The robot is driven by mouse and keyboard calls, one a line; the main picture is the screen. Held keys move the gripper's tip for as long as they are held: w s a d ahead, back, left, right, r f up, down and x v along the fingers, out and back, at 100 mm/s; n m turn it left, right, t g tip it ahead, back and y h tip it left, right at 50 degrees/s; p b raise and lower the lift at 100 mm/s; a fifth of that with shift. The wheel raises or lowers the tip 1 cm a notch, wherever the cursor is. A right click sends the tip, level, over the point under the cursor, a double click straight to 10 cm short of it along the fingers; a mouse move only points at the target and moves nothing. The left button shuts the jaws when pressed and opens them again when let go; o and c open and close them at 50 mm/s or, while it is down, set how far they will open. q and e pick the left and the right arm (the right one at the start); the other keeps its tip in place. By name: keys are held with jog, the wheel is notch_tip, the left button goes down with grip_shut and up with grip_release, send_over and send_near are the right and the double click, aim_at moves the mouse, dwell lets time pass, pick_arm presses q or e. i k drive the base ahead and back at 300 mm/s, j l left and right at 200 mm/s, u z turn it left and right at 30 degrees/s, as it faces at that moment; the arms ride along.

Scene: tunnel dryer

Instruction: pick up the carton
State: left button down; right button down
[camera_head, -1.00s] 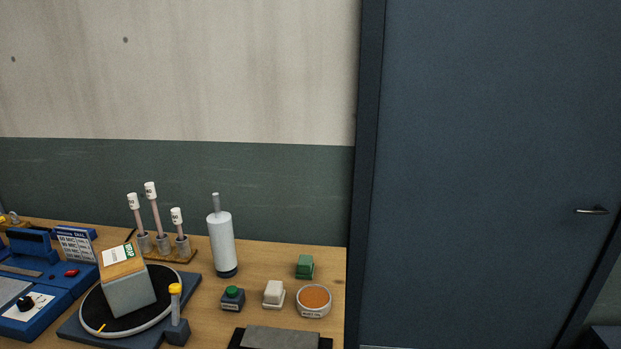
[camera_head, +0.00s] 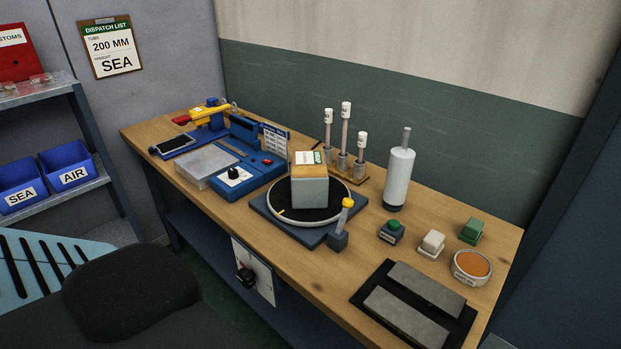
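The carton (camera_head: 310,186) is a small grey box with a tan top and a white and green label. It stands on the black round turntable (camera_head: 284,209), which sits on a blue-grey base near the middle of the wooden bench. Its top and front faces show, and nothing covers it. Neither my left nor my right gripper is in the picture.
A blue sealing machine (camera_head: 240,172) stands left of the turntable. A short post with a yellow knob (camera_head: 347,203) stands close at its front right. A white bottle (camera_head: 399,178), stamps and a black tray (camera_head: 366,293) are to the right. A shelf with blue bins (camera_head: 68,165) is at left.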

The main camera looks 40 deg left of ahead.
aim_at(309, 176)
jog(key=j+z, duration=0.1)
jog(key=j, duration=0.35)
jog(key=k+j+z, duration=0.1)
jog(key=j, duration=0.35)
jog(key=j+z, duration=0.1)
jog(key=j, duration=0.3)
jog(key=k+j+z, duration=0.1)
jog(key=j, duration=0.35)
jog(key=k+j+z, duration=0.1)
jog(key=j, duration=0.3)
jog(key=k+j+z, duration=0.1)
jog(key=j, duration=0.35)
jog(key=k+j+z, duration=0.1)
jog(key=j, duration=0.3)
jog(key=k, duration=0.1)
